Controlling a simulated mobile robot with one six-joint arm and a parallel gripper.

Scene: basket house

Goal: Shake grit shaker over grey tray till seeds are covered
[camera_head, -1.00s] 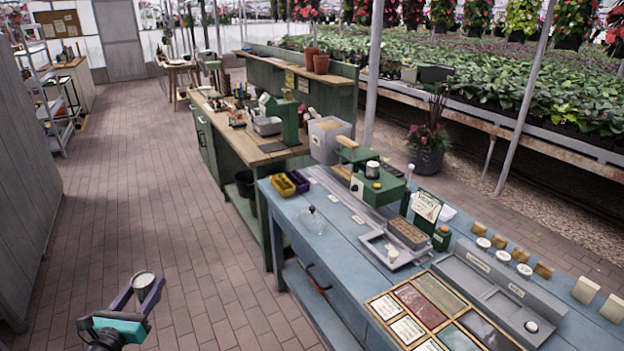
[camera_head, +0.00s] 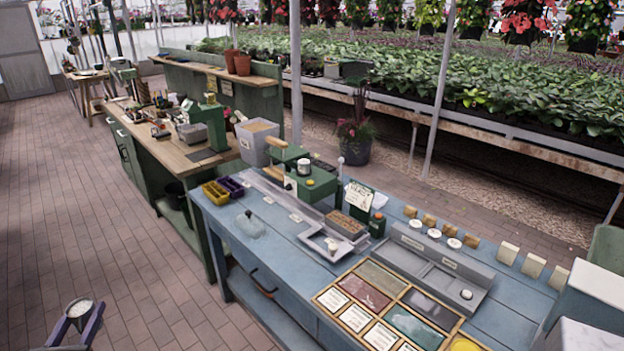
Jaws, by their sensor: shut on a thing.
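My gripper (camera_head: 82,325) is at the bottom left corner, over the brick floor and well left of the blue bench. Its purple fingers are shut on a small grey cup-shaped shaker (camera_head: 79,308) with a pale top, held about upright. On the blue bench, a small light grey tray (camera_head: 312,240) holds a white round thing. A brown-filled tray (camera_head: 346,224) lies just behind it. I cannot tell which one holds seeds; none show at this size.
The blue bench (camera_head: 268,262) also carries a green machine (camera_head: 311,187), a glass dome (camera_head: 250,226), yellow and purple containers (camera_head: 215,193) and a frame of coloured panels (camera_head: 362,292). A wooden-topped bench (camera_head: 165,150) stands behind. The brick floor at left is clear.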

